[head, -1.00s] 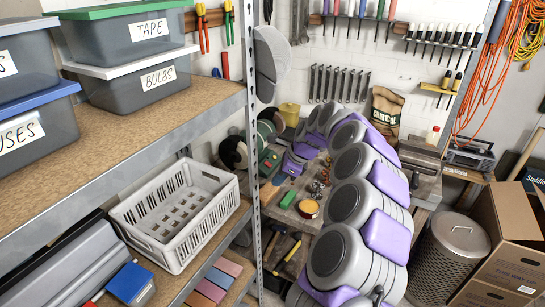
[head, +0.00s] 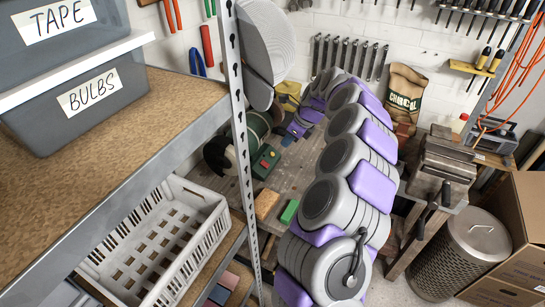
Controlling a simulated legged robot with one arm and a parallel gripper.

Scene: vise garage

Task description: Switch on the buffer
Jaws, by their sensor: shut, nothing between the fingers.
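The buffer (head: 256,122) stands at the back left of the workbench, with a dark green body and a pale and black wheel (head: 217,156) at its near end. The shelf post partly covers it. A green switch box (head: 266,161) with a small red part sits at its front right. My grey and purple arm reaches over the bench from the lower right. My gripper (head: 287,140) is small in the head view, just to the right of the switch box and apart from it as far as I can see. It is shut and empty.
A shelf post (head: 239,130) and white crate (head: 155,240) stand at the near left. A tan block (head: 267,204) and green block (head: 289,211) lie on the bench (head: 310,160). A vise (head: 440,165) is at right, above a metal bin (head: 465,255).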

